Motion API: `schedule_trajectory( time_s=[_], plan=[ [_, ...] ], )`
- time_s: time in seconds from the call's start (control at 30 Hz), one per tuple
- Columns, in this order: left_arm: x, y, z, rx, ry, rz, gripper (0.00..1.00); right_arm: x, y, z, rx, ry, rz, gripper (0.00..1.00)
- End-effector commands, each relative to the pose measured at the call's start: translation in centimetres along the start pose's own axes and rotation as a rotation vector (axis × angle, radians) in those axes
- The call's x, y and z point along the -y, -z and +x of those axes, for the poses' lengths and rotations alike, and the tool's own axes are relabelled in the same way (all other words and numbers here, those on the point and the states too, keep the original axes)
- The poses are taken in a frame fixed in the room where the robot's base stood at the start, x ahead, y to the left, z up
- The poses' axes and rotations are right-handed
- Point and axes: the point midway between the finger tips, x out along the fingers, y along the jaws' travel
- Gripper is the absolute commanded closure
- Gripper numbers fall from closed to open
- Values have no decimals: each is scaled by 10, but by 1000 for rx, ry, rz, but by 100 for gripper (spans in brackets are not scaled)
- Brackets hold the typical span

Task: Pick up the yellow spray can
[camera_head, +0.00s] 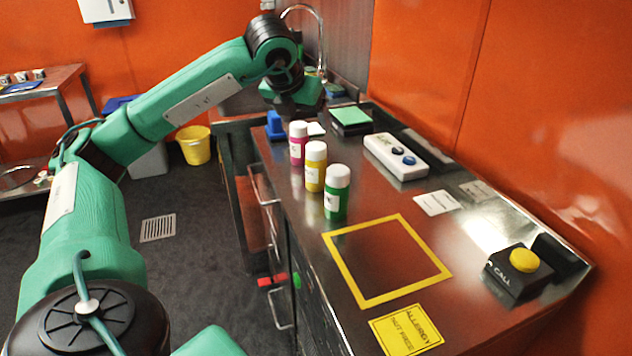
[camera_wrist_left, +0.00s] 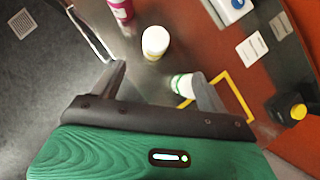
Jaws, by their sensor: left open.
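The yellow spray can (camera_head: 315,170) stands upright on the steel counter with a white cap, between a pink can (camera_head: 297,145) and a green can (camera_head: 337,195). My left gripper (camera_head: 297,104) is above the counter, behind the cans in the head view. In the left wrist view its fingers (camera_wrist_left: 160,82) are open and empty. There the yellow can (camera_wrist_left: 155,42) is beyond the fingertips, seen from above. The green can (camera_wrist_left: 182,86) is partly hidden by the right-hand finger. The pink can (camera_wrist_left: 120,10) is at the top edge. My right gripper is not in view.
A yellow square outline (camera_head: 352,292) marks bare counter in front of the cans. A white box with blue knobs (camera_head: 396,156) and a call button (camera_head: 523,262) stand to the right. A blue object (camera_head: 275,126) is beside the pink can. The orange wall bounds the right side.

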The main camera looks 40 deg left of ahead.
Motion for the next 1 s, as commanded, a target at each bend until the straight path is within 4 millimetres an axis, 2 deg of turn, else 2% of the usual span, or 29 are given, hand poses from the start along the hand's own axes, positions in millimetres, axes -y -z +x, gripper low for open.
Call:
schedule_trajectory(
  time_s=[0.03, 0.1, 0.3, 0.4, 0.57, 0.8, 1.0],
  plan=[
    [0, 9, 14, 0, 0, 0, 24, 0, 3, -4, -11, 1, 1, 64],
    [0, 14, 22, 0, 0, 0, 24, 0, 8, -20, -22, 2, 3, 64],
    [0, 24, 37, 0, 0, 0, 24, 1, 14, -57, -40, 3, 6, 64],
    [0, 25, 39, 0, 0, 0, 24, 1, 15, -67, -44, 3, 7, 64],
    [0, 26, 50, -3, 0, 0, 24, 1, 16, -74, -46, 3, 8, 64],
    [-1, 26, 97, -4, -1, -1, 24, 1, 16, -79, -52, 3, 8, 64],
    [-1, 25, 122, -2, 0, 0, 24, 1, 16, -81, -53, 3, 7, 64]
  ],
)
